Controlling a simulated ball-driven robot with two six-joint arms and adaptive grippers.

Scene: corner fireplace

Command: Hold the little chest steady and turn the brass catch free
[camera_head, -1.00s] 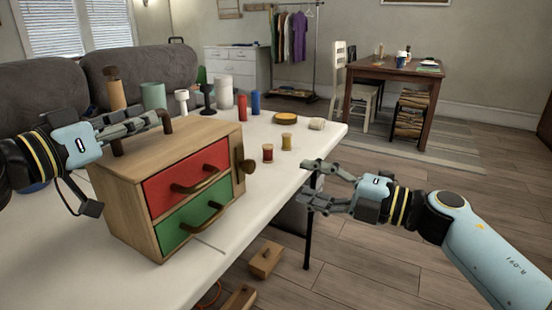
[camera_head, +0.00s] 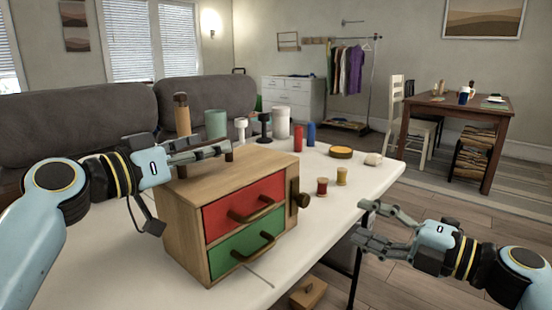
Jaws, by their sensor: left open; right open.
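The little chest (camera_head: 181,228) is a wooden box on the white table, with a red drawer (camera_head: 222,217) above a green drawer (camera_head: 228,256). Both drawers look shut.
Several cups, bottles and cylinders line the table's back. A wooden block (camera_head: 308,292) lies below the table's right edge. Bare tabletop (camera_head: 85,270) lies left of the chest.

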